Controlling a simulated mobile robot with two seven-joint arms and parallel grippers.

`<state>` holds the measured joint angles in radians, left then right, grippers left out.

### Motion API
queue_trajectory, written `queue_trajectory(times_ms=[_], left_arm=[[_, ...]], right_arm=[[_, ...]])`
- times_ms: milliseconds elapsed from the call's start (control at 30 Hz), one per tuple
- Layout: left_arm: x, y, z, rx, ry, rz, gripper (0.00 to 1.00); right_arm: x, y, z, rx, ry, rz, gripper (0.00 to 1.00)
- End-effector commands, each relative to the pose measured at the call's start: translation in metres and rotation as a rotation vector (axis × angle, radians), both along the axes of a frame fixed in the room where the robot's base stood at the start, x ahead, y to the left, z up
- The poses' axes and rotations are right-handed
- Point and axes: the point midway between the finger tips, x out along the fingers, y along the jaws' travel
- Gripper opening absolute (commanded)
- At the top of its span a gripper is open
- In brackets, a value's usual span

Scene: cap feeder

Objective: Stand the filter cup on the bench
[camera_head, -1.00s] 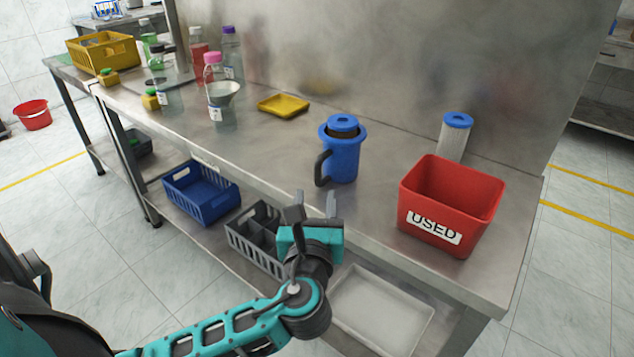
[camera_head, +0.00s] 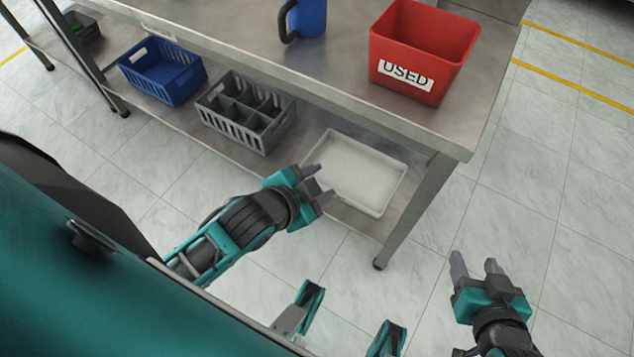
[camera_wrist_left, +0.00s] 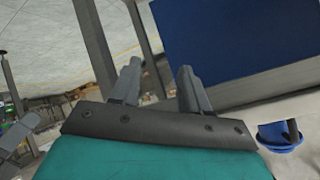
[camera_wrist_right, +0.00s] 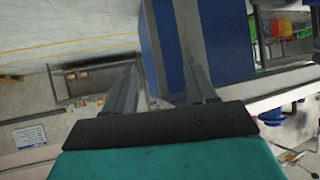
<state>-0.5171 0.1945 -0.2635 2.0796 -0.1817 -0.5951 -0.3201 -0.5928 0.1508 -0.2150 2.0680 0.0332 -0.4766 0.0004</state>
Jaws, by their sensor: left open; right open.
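A blue cup (camera_head: 312,18) with a dark handle on its left stands on the steel bench (camera_head: 335,68). In the head view its top is cut off by the frame edge. My left gripper (camera_head: 321,182) is open and empty, in front of the bench and over the white tray's near side in the picture. My right gripper (camera_head: 475,261) is open and empty, over the floor to the right of the bench. Neither gripper touches the cup. Blue round shapes in both wrist views are too unclear to name.
A red bin marked USED (camera_head: 431,45) stands near the bench's right end. The lower shelf holds a blue basket (camera_head: 165,75), a grey divided crate (camera_head: 237,125) and a white tray (camera_head: 352,172). The floor to the right of the bench is clear.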

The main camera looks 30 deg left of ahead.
Motion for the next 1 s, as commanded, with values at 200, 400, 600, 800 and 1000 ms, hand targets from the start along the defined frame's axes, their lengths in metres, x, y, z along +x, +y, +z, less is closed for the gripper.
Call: queue_trajectory(times_ms=[200, 400, 600, 800, 1000], left_arm=[[-0.018, -0.01, -0.007, -0.447, 0.077, 0.223, 0.45], [-0.019, -0.011, -0.008, -0.512, 0.087, 0.257, 0.45], [-0.02, -0.01, -0.004, -0.507, 0.087, 0.256, 0.45], [-0.025, -0.001, 0.027, -0.487, 0.084, 0.273, 0.45], [-0.031, 0.012, 0.051, -0.463, 0.076, 0.291, 0.45]], right_arm=[[0.0, 0.0, 0.0, 0.0, 0.0, 0.0, 0.56], [0.0, 0.0, 0.0, -0.001, 0.0, 0.001, 0.56], [0.0, 0.0, 0.005, -0.001, -0.001, 0.001, 0.56], [-0.002, -0.009, 0.039, -0.017, -0.006, -0.014, 0.56], [-0.013, -0.024, 0.057, -0.045, 0.007, -0.039, 0.56]])
